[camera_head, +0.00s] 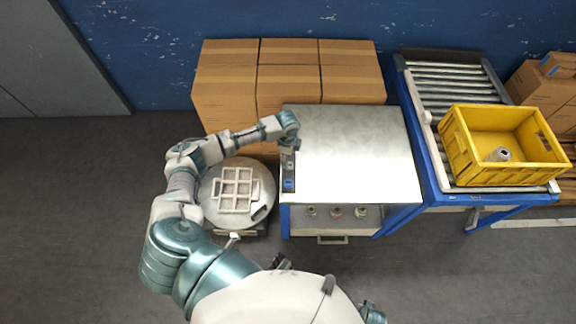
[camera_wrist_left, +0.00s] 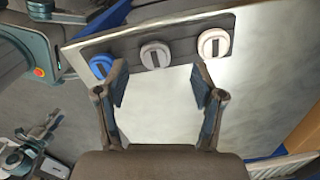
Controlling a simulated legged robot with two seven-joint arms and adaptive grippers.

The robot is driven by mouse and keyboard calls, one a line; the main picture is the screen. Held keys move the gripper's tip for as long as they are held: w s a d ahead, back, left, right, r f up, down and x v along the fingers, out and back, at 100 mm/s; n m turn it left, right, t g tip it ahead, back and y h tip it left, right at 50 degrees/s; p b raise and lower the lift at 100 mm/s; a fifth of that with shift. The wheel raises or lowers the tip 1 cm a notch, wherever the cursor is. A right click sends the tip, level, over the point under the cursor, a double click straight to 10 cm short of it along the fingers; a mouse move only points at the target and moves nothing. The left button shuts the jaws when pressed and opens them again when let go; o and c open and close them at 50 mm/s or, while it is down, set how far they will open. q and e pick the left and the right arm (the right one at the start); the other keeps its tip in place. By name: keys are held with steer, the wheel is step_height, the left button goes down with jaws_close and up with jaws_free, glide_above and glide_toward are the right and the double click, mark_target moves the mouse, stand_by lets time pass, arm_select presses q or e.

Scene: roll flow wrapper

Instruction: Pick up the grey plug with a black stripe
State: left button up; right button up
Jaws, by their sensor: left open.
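The grey plug with a black stripe (camera_wrist_left: 155,55) sits in the middle of a dark strip along the worktable's edge in the left wrist view. A blue plug (camera_wrist_left: 101,66) is left of it and a whitish plug (camera_wrist_left: 214,43) right of it, each with a dark stripe. My left gripper (camera_wrist_left: 160,78) is open and empty, its fingers pointing toward the strip with the grey plug framed between and beyond them, apart from it. In the head view my left wrist is over the table's left edge and I cannot make out the grey plug. My right gripper is not in view.
A round stand (camera_head: 212,190) with a white grid frame is to the left. Cardboard boxes (camera_head: 225,95) stand behind. A yellow crate (camera_head: 470,172) with a grey part (camera_head: 499,155) sits on the roller conveyor at right.

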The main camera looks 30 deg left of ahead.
mark_target(291, 165)
arm_select(q)
steer(key=f, duration=0.2)
steer(key=d+f+b, duration=0.1)
steer(key=f, duration=0.1)
steer(key=shift+s, duration=0.15)
steer(key=shift+d+f, duration=0.15)
steer(key=shift+f, duration=0.15)
steer(key=shift+d, duration=0.2)
steer(key=shift+a, duration=0.4)
steer(key=c, duration=0.8)
steer(key=shift+a+f, duration=0.15)
steer(key=shift+a, duration=0.05)
steer(key=shift+c, duration=0.2)
steer(key=shift+d, duration=0.3)
steer(key=shift+d+r, duration=0.1)
steer(key=shift+r, duration=0.65)
step_height(291, 165, up, 2)
steer(key=shift+r+p, duration=0.25)
steer(key=shift+p, duration=0.25)
steer(key=d, duration=1)
steer(key=d+r, duration=0.1)
steer(key=d, duration=0.5)
steer(key=shift+w+r, duration=0.1)
steer(key=shift+w, duration=0.15)
steer(key=shift+a, duration=0.1)
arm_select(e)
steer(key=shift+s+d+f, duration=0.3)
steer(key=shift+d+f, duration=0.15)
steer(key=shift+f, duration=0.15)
